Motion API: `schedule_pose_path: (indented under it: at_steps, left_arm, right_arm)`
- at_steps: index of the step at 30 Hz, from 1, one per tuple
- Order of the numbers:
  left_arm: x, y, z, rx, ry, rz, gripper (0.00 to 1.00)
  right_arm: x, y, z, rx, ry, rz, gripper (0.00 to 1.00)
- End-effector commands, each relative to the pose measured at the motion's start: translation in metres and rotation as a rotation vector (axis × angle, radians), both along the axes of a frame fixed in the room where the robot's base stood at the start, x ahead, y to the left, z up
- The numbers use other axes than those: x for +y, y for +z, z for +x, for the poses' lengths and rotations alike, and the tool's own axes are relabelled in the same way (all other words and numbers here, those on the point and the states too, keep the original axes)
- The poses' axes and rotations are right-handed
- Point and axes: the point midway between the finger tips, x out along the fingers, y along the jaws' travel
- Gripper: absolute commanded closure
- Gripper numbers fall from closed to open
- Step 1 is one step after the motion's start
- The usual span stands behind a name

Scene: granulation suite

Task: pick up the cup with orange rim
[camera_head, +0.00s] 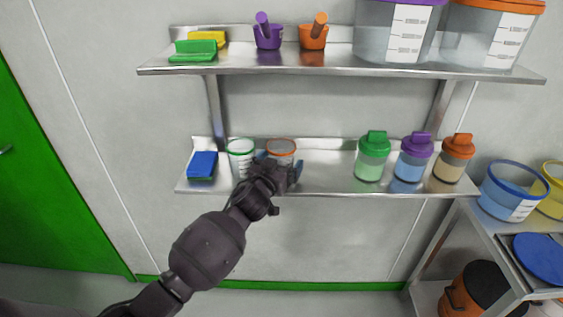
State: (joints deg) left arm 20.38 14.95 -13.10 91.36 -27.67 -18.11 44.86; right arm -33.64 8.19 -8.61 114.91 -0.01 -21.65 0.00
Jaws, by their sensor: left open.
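The cup with orange rim (281,147) stands upright on the lower metal shelf, just right of a green-rimmed cup (240,152). My left gripper (281,164) is at the front of the orange-rimmed cup, with its blue-tipped fingers spread apart on the left and right of it. The gripper hides the cup's lower part, so I cannot tell whether the fingers touch it. My right gripper is not in view.
A blue sponge (202,166) lies left of the cups. Green, purple and orange lidded bottles (414,158) stand to the right, past a clear stretch of lower shelf (326,180).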

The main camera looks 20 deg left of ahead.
Motion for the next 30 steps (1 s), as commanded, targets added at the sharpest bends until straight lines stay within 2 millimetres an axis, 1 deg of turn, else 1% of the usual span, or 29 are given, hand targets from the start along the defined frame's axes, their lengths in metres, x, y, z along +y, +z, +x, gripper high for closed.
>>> schedule_pose_path:
  at_steps: [3, 10, 11, 15, 20, 21, 27, 30]
  left_arm:
    - [-0.0007, -0.0005, 0.0071, 0.000, 0.000, 0.000, 0.00]
    - [-0.0008, 0.0005, 0.0082, -0.001, 0.000, 0.000, 0.00]
    - [-0.0008, 0.0005, 0.0081, -0.001, 0.000, 0.000, 0.02]
    - [-0.0008, 0.0004, 0.0080, -0.001, 0.000, 0.000, 0.23]
    - [-0.0008, 0.0004, 0.0079, -0.001, 0.000, 0.000, 0.47]
    - [-0.0008, 0.0005, 0.0079, -0.001, 0.000, 0.000, 0.50]
    - [-0.0008, 0.0010, 0.0079, -0.001, 0.000, 0.000, 0.50]
    - [-0.0008, 0.0054, 0.0080, -0.002, 0.000, 0.000, 0.50]
  right_arm:
    - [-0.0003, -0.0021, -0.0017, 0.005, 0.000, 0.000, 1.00]
    - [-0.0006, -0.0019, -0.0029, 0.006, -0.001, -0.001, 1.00]
    - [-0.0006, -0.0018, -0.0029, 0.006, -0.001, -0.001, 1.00]
    - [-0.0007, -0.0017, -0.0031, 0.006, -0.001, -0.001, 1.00]
    - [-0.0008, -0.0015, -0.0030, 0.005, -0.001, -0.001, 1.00]
    - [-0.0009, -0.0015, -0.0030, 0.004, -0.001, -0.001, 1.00]
    - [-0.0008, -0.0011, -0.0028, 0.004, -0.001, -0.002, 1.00]
    - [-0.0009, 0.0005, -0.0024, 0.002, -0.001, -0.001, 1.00]
